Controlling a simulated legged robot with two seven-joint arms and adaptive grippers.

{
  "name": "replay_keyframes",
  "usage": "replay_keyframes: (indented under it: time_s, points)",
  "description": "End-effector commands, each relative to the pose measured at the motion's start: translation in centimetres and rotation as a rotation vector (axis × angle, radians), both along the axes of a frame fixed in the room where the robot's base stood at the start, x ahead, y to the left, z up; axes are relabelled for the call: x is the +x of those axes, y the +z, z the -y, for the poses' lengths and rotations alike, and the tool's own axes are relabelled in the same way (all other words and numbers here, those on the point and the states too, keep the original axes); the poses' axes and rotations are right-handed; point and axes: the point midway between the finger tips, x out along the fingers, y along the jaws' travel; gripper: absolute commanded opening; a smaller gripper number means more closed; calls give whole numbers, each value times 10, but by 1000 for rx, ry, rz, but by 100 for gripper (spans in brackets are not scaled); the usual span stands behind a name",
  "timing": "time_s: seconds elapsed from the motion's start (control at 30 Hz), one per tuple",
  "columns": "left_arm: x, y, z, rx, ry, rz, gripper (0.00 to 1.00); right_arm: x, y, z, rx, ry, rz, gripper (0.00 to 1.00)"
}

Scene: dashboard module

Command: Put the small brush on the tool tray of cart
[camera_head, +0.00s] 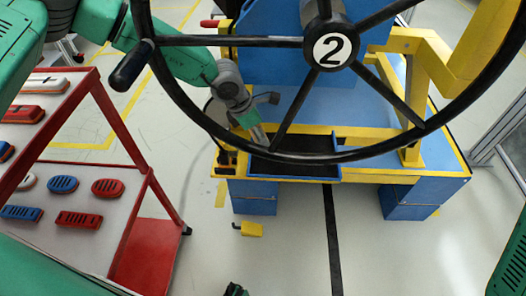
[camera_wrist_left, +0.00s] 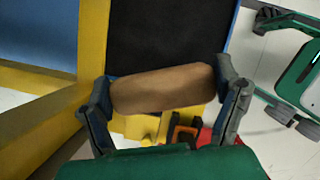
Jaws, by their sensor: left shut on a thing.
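My left gripper (camera_head: 247,112) reaches in from the left, over the left front of the blue and yellow cart (camera_head: 456,163). In the left wrist view its two fingers (camera_wrist_left: 165,95) are closed on a brown, rounded block, which I take to be the small brush (camera_wrist_left: 163,88). In the head view the brush is hard to make out behind the gripper and wheel. The tool tray (camera_head: 290,170) is a dark, blue-edged recess at the cart's front. Its dark floor (camera_wrist_left: 160,35) shows just beyond the brush; contact cannot be told.
A black steering wheel (camera_head: 326,156) marked 2 crosses the view above the cart. A red-framed rack (camera_head: 128,215) with red, blue and white pieces stands at the left. A yellow object (camera_head: 250,229) lies on the floor before the cart. Open floor lies between.

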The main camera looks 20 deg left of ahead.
Motion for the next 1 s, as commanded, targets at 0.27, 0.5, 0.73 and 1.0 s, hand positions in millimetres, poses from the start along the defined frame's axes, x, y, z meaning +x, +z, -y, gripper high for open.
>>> replay_keyframes:
  time_s: [0.27, 0.5, 0.73, 1.0]
  points:
    - [3, -24, 4, 1, -1, 0, 54, 0, -9, 0, 0, 1, 0, 40]
    - [3, -55, 4, 3, -1, -2, 54, 0, -20, 0, 0, 0, 0, 40]
    - [4, -70, 4, 1, 0, 1, 50, 0, -24, 0, 0, 0, 0, 40]
    - [3, -70, 4, 1, 0, -1, 100, 0, -23, 0, 0, 0, 0, 40]
